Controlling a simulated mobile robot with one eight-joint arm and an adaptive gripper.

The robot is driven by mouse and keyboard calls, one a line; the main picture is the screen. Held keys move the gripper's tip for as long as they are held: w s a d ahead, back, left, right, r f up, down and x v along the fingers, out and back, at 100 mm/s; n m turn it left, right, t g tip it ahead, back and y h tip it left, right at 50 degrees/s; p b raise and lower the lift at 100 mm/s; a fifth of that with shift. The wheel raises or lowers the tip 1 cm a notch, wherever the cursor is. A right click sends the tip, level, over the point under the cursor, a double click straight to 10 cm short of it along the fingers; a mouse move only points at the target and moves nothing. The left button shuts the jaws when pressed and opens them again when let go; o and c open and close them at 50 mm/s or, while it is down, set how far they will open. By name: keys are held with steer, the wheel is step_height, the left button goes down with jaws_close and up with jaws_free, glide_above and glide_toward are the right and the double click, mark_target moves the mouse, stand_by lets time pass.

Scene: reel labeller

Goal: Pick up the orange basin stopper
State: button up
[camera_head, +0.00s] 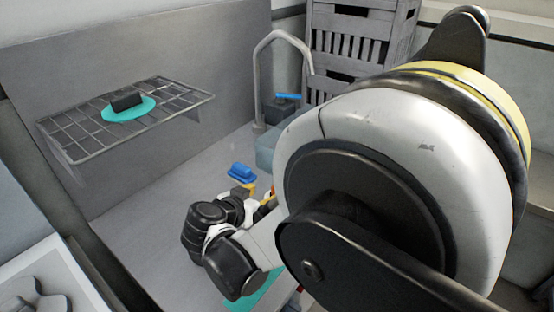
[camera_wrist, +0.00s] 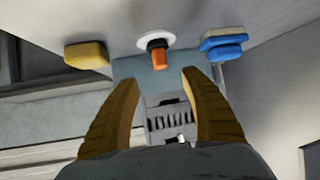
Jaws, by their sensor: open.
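The orange basin stopper (camera_wrist: 160,55) shows in the wrist view as a short orange cylinder with a dark collar, on a white round base. It lies just beyond the fingertips, near the middle between them. My gripper (camera_wrist: 160,80) is open, its two brown-orange fingers spread, with nothing held between them. In the head view my arm covers most of the area around the gripper, and I cannot clearly make out the stopper there.
A yellow block (camera_wrist: 87,55) and a blue item (camera_wrist: 223,43) flank the stopper. The blue item also shows in the head view (camera_head: 242,172). A wire rack (camera_head: 185,96) holds a teal disc (camera_head: 145,112). A curved tap (camera_head: 257,75) and grey crates (camera_head: 350,45) stand behind.

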steer(key=b+x, duration=0.1)
steer(key=x, duration=0.3)
steer(key=shift+d+f, duration=0.25)
steer(key=b+x, duration=0.2)
steer(key=x, duration=0.1)
steer(key=b+x, duration=0.1)
steer(key=x, duration=0.1)
steer(key=shift+a+f, duration=0.2)
steer(key=shift+a, duration=0.05)
steer(key=shift+w+d+f+b, duration=0.1)
steer(key=shift+w+b, duration=0.2)
jaws_close()
